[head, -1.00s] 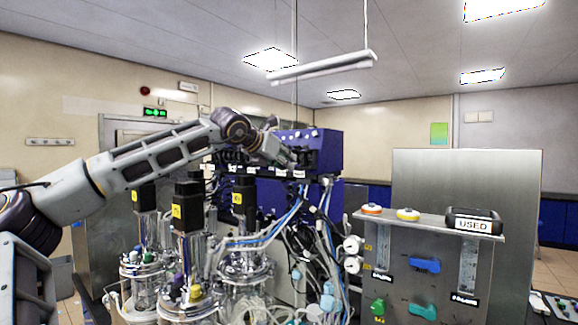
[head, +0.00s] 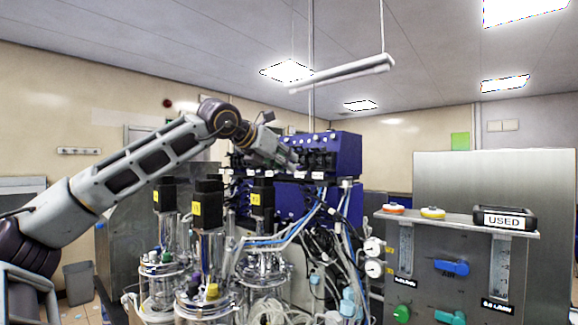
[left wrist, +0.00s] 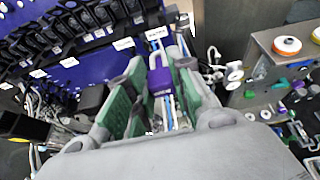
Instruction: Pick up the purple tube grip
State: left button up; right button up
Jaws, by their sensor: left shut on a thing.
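The purple tube grip (left wrist: 160,82) shows in the left wrist view, between the two green-padded fingers of my left gripper (left wrist: 158,90). Pale and blue tubes run along it and past the fingers. My left gripper is shut on the grip. In the head view my left gripper (head: 287,160) is in front of the blue pump unit (head: 345,150), above the bioreactors, and the grip itself is too small to make out there. My right gripper is not in view.
Glass bioreactors with black motors (head: 208,204) stand below my left arm. Loose tubes hang under the pump unit. At right is a grey flow panel (head: 425,240) with a black "USED" box (head: 505,217) and an orange roll (head: 394,208) on its ledge.

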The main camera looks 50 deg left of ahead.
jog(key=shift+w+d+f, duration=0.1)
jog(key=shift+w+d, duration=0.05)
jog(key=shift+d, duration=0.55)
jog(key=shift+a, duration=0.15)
